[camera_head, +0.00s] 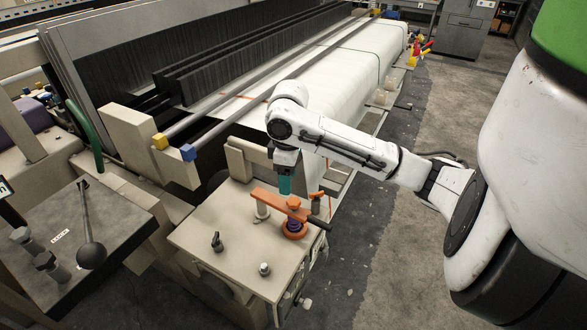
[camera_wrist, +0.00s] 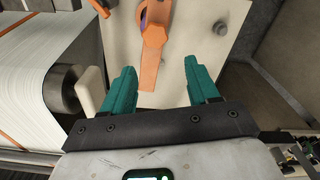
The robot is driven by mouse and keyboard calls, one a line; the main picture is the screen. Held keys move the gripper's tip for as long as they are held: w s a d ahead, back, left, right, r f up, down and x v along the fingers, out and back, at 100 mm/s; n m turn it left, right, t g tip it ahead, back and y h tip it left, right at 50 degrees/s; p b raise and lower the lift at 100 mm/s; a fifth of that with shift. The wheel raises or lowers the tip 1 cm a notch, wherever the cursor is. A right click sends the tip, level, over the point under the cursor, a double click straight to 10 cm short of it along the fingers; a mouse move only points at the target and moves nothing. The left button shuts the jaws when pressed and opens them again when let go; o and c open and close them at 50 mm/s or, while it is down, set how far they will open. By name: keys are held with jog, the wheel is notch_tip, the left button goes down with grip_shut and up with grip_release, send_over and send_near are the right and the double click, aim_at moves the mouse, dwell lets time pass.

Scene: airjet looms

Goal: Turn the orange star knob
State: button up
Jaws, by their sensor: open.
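My gripper (camera_head: 285,186) has teal fingers pointing down, just above and behind the bar. In the wrist view my gripper (camera_wrist: 160,66) is open and empty. Whether a finger touches the bar is unclear. The knob's lower side is partly hidden.
Small fittings stand on the box, including a black one (camera_head: 217,241) and a silver one (camera_head: 264,268). The white fabric roll (camera_head: 330,75) lies behind. Grey floor (camera_head: 400,265) is clear on the right.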

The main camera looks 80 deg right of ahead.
aim_at(293, 202)
jog(key=shift+s+d+f, duration=0.1)
jog(key=shift+s+d, duration=0.2)
jog(key=shift+s, duration=0.35)
jog(key=shift+s+f, duration=0.1)
jog(key=shift+f, duration=0.1)
notch_tip(293, 202, down, 8)
jog(key=b, duration=0.6)
jog(key=shift+b, duration=0.35)
jog(key=shift+r+p, duration=0.3)
jog(key=shift+p, duration=0.05)
jog(key=shift+f, duration=0.1)
jog(key=c, duration=0.8)
jog(key=shift+o, duration=0.2)
